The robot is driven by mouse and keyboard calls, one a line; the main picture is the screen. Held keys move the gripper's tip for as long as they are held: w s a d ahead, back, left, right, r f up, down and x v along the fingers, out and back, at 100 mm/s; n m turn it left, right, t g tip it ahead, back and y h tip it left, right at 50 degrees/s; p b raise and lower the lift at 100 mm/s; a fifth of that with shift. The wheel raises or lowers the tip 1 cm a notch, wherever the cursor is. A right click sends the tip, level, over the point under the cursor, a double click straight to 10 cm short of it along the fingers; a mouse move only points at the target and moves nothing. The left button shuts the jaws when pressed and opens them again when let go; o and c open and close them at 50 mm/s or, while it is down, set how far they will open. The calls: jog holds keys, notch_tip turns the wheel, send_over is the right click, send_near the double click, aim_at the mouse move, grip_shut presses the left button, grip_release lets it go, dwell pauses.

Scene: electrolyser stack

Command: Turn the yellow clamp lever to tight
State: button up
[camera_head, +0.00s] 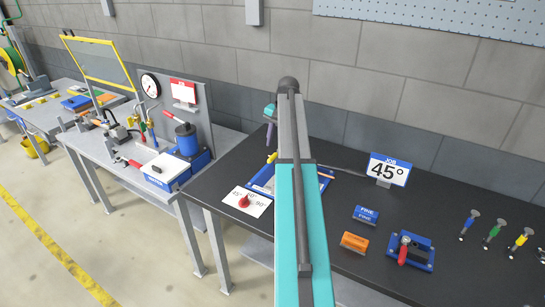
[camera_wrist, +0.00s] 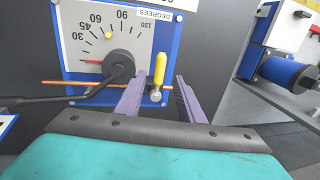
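The yellow clamp lever (camera_wrist: 160,68) stands at the right side of a white dial plate with a blue border (camera_wrist: 76,38). Its handle points up in the wrist view, away from a metal pivot at its lower end. My gripper (camera_wrist: 159,84) is open, with one purple finger on each side of the lever and a visible gap on both sides. In the head view the lever (camera_head: 272,157) shows small, just below my gripper (camera_head: 268,138). My arm hides much of the plate there.
A copper rod (camera_wrist: 72,84) crosses the plate, beside a black bending arm (camera_wrist: 50,99). A red pointer (camera_wrist: 92,61) sits on the dial. A "JOB 45°" sign (camera_head: 388,169) stands behind. A red-handled clamp (camera_head: 410,250) and several coloured tools (camera_head: 495,229) are to the right.

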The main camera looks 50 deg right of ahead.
aim_at(272, 156)
jog(key=shift+w+a+f+b, duration=0.15)
jog(key=shift+f+b, duration=0.3)
jog(key=shift+f, duration=0.55)
jog(key=shift+w+d+f+b, duration=0.1)
jog(key=shift+w+f+b, duration=0.25)
jog(key=shift+f, duration=0.65)
jog(key=shift+w+a+f+b, duration=0.1)
jog(key=shift+f+b, duration=0.4)
jog(key=shift+f, duration=0.5)
grip_shut()
